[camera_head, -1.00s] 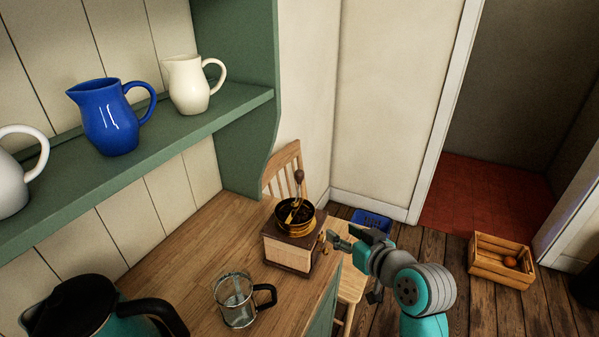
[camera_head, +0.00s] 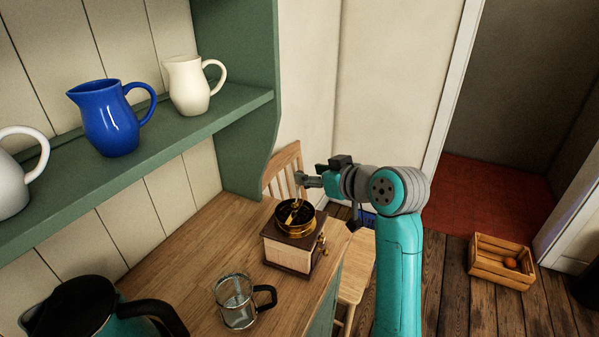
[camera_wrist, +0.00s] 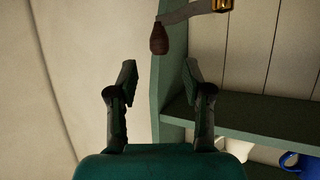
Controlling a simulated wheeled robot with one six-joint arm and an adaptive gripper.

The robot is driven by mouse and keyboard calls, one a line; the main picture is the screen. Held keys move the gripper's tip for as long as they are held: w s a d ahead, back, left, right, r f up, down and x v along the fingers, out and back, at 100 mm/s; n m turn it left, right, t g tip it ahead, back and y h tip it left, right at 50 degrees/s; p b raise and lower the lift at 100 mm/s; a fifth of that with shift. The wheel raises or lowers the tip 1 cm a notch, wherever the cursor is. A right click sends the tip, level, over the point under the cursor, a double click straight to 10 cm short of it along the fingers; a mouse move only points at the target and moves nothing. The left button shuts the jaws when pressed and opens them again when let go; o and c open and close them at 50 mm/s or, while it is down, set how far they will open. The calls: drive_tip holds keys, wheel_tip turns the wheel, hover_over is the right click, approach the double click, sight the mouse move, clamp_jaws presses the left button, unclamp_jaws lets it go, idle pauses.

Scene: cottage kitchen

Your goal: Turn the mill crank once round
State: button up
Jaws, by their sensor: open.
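The coffee mill (camera_head: 288,255) stands on the counter, a wooden box with a brass bowl (camera_head: 296,226) on top. Its crank arm (camera_head: 295,211) rises from the bowl; in the head view the crank's knob is hidden behind my gripper. The wrist view shows the dark brown knob (camera_wrist: 158,40) hanging from the crank arm (camera_wrist: 190,13). My gripper (camera_head: 303,180) is above the mill, at the crank's upper end. In the wrist view my gripper (camera_wrist: 160,75) is open and empty, and the knob appears just beyond the fingertips, not visibly between them.
A glass press (camera_head: 236,302) and a dark kettle (camera_head: 85,308) stand on the counter (camera_head: 185,245). A green shelf (camera_head: 170,135) holds a blue jug (camera_head: 108,120), a cream jug (camera_head: 190,88) and a grey one. A wooden chair (camera_head: 356,270) stands beside the counter; a crate (camera_head: 500,265) sits on the floor.

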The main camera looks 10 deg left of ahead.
drive_tip(key=shift+x, duration=2.75)
clamp_jaws()
